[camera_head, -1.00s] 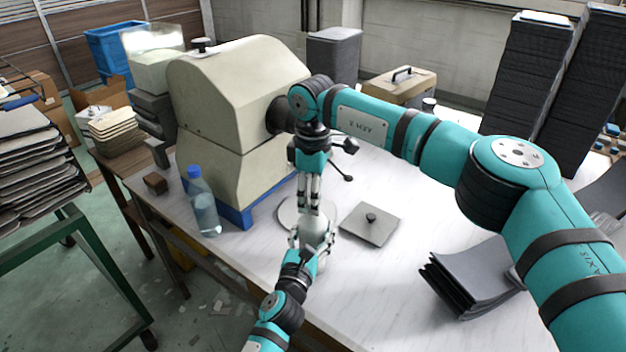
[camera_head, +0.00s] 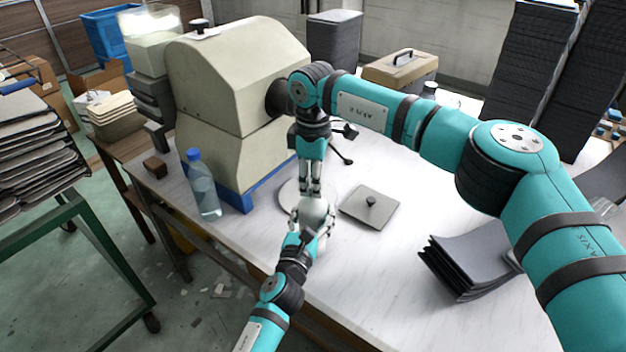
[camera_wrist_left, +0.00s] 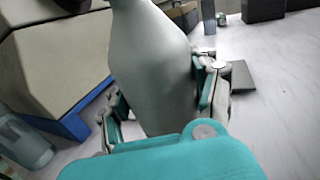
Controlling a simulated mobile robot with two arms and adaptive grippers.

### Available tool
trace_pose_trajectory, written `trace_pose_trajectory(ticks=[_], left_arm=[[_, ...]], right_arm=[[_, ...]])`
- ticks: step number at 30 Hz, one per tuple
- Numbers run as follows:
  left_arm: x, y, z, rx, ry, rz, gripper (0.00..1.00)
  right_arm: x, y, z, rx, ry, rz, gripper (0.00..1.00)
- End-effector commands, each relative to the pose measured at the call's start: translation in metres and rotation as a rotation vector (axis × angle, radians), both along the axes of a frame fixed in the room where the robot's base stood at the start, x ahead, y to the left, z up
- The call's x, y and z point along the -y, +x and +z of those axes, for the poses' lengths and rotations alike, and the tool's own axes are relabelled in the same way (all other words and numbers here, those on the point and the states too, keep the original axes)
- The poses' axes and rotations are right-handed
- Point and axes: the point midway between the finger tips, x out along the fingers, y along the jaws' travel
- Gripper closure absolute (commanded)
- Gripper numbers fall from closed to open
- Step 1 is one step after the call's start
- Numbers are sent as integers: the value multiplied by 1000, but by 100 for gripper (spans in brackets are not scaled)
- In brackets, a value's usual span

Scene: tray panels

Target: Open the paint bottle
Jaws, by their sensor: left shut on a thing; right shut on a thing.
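The pale grey-white paint bottle (camera_wrist_left: 155,65) stands large and a little tilted in the left wrist view, its top cut off by the frame. In the head view, its pale body (camera_head: 316,207) shows between my two grippers, largely covered. My left gripper (camera_head: 310,216) is shut on the bottle's body from the near side, a finger on each side of it. My right gripper (camera_head: 316,190) points straight down from above and is shut at the bottle's top. The cap is hidden by its fingers.
A round plate (camera_head: 289,197) lies behind the bottle. A square grey lid with a knob (camera_head: 384,212) lies to its right. A water bottle (camera_head: 205,190) and a large beige machine (camera_head: 235,85) stand left. Dark sheets (camera_head: 470,262) lie right. The front middle table is clear.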

Motion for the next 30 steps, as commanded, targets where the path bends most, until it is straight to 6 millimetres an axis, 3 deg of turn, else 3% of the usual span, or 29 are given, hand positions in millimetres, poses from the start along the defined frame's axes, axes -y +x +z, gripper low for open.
trace_pose_trajectory(ticks=[5,30], left_arm=[[0,0,0,1,0,-1,100],[1,0,1,2,0,-2,100]], right_arm=[[0,1,1,3,0,331,100],[0,1,2,2,-2,2415,100]])
